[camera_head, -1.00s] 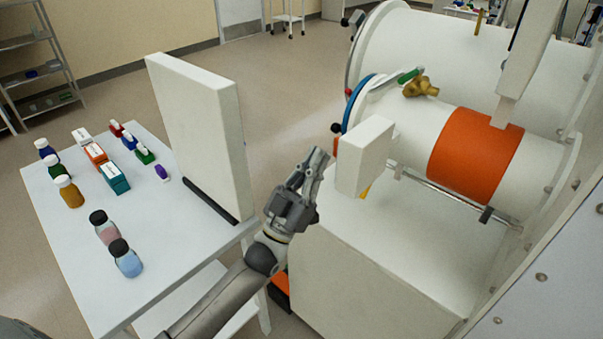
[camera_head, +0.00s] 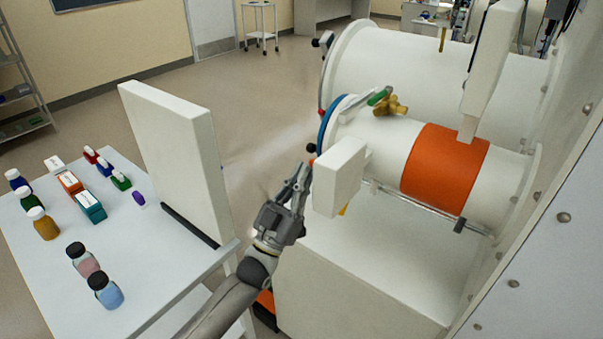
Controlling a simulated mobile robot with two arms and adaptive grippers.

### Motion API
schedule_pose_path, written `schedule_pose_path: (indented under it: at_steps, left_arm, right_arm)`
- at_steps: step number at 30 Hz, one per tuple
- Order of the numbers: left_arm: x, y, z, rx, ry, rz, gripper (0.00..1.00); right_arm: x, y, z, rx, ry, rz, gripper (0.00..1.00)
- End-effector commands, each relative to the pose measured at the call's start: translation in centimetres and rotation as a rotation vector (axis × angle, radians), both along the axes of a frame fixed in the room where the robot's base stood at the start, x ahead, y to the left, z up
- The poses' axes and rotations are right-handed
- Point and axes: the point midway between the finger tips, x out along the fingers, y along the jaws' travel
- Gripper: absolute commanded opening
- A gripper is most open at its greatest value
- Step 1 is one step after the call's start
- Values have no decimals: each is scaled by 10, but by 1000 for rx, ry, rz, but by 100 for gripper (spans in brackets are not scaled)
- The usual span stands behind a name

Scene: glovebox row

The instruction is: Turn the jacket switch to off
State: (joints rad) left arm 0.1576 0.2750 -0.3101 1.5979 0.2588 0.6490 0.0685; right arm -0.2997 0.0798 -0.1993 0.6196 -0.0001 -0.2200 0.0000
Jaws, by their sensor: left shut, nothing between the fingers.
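The orange jacket band (camera_head: 445,168) wraps the smaller white cylinder (camera_head: 386,144). A white box (camera_head: 340,177) stands in front of that cylinder, at its left end. I see no switch; the box's left face is turned away from me, so anything on it is hidden. My left gripper (camera_head: 301,178) is shut and empty. Its fingertips point up, just left of the box's left edge in the picture; I cannot tell whether they touch it. My right gripper is not in view.
A table (camera_head: 140,292) at left holds several bottles (camera_head: 106,291) and small boxes (camera_head: 90,206), with an upright white panel (camera_head: 180,155) at its right edge. A brass valve with a green handle (camera_head: 390,103) sits on the cylinder. A white cabinet (camera_head: 350,275) stands below. Open floor lies behind.

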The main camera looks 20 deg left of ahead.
Motion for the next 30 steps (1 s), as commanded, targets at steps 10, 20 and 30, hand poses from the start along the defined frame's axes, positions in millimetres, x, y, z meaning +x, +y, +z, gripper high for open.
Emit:
schedule_pose_path:
  at_steps: [10, 20, 30]
  left_arm:
    - [3, -1, 5, 17, 47, 0, 0]
    - [8, -3, 6, 32, 89, 0, 0]
    - [12, -4, 13, 31, 89, 1, 0]
  right_arm:
    - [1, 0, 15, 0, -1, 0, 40]
    - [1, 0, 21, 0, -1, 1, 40]
    - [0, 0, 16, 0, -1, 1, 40]
